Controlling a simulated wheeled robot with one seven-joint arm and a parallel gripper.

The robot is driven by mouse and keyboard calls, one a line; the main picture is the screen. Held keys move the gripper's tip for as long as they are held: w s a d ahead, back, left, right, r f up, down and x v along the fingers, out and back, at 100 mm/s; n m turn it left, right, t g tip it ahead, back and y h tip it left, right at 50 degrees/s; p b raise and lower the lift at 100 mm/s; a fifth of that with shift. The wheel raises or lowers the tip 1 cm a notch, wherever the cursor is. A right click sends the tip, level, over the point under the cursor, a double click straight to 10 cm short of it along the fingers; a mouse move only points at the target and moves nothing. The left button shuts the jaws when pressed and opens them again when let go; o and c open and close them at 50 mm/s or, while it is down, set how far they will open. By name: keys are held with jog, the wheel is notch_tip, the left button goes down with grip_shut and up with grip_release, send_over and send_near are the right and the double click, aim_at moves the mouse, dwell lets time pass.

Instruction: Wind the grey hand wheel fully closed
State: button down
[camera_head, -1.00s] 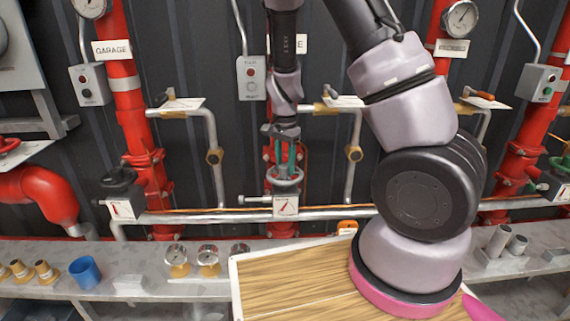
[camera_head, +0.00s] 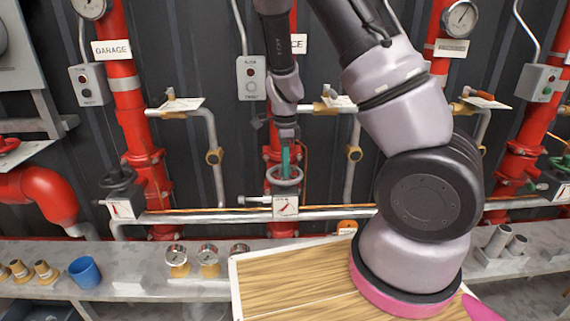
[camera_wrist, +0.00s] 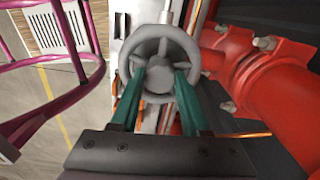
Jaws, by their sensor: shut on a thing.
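The grey hand wheel (camera_head: 284,183) sits on the middle red pipe, just above a small white dial plate (camera_head: 286,207). It fills the upper middle of the wrist view (camera_wrist: 160,42), with rim, spokes and round hub showing. My gripper (camera_head: 286,160) is at the wheel from above. Its two green fingers (camera_wrist: 160,75) reach over the near rim, one on each side of the hub, and are shut on the wheel. The exact contact of the fingertips is partly hidden.
A dark hand wheel (camera_head: 118,180) stands on the left pipe. A red flanged pipe (camera_wrist: 270,75) is close beside the wheel in the wrist view. A shelf (camera_head: 130,285) with gauges and a blue cup (camera_head: 84,271) runs below.

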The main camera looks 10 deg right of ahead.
jog(key=m, duration=0.3)
jog(key=shift+m, duration=0.3)
jog(key=m, duration=0.4)
jog(key=shift+m, duration=0.3)
jog(key=shift+m, duration=0.4)
jog(key=m, duration=0.5)
jog(key=shift+m, duration=1)
